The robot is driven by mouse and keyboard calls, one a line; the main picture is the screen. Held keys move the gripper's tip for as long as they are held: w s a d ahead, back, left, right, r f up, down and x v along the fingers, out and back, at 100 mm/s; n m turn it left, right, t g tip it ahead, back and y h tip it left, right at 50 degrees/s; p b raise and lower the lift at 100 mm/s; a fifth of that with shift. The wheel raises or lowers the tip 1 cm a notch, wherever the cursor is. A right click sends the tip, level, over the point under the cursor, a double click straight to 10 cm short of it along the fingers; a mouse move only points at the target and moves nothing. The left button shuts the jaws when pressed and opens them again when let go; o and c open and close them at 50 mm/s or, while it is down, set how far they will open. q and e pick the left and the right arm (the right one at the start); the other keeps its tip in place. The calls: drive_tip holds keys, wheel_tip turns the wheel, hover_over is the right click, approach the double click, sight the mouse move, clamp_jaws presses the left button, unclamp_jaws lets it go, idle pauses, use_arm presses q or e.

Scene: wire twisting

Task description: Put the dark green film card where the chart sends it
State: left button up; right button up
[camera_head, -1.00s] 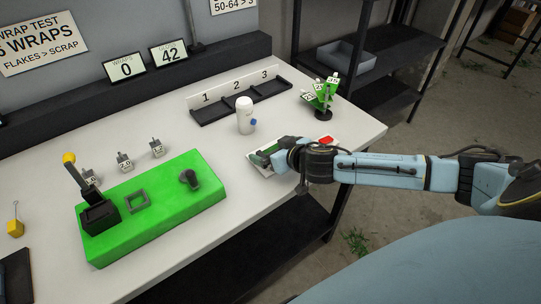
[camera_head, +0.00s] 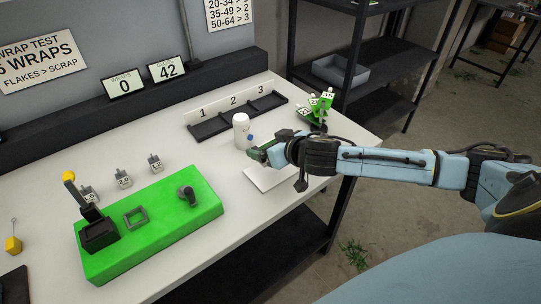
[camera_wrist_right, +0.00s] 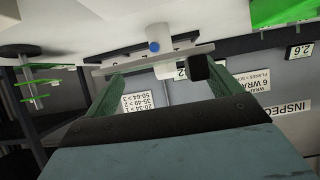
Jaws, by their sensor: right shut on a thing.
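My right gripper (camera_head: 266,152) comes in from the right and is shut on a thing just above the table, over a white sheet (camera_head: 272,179). A dark green piece, apparently the film card (camera_head: 256,154), shows at its tips, though fingers and card are hard to tell apart. In the right wrist view the two green fingers (camera_wrist_right: 150,82) stand apart. The black tray (camera_head: 238,117) has compartments marked 1, 2, 3. The chart (camera_head: 230,14) reads 20-34 > 1, 35-49 > 2, 50-64 > 3. A display (camera_head: 167,69) reads 42. My left gripper is out of view.
A stand with green plates (camera_head: 320,106) is at the back right. A bright green base (camera_head: 155,228) with a black lever device fills the left front. Several small labelled blocks stand behind it.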

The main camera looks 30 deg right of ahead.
wheel_tip(320, 180, up, 3)
drive_tip(key=shift+f, duration=0.2)
drive_tip(key=s+a+r+m, duration=0.1)
drive_tip(key=s+a+r, duration=0.3)
drive_tip(key=s+a, duration=0.3)
drive_tip(key=a+b, duration=0.1)
drive_tip(key=a, duration=0.2)
drive_tip(key=shift+s+a+h, duration=0.15)
drive_tip(key=shift+a+h, duration=0.25)
drive_tip(key=shift+n+y, duration=0.4)
drive_tip(key=shift+n, duration=0.1)
drive_tip(key=w+d+f, duration=0.1)
drive_tip(key=w+d, duration=0.1)
drive_tip(key=d, duration=0.1)
drive_tip(key=w+d+f, duration=0.1)
drive_tip(key=w+d, duration=0.2)
drive_tip(key=d, duration=0.1)
drive_tip(key=w+d+f+p, duration=0.1)
drive_tip(key=w+d+f, duration=0.1)
drive_tip(key=d, duration=0.2)
drive_tip(key=shift+w, duration=0.15)
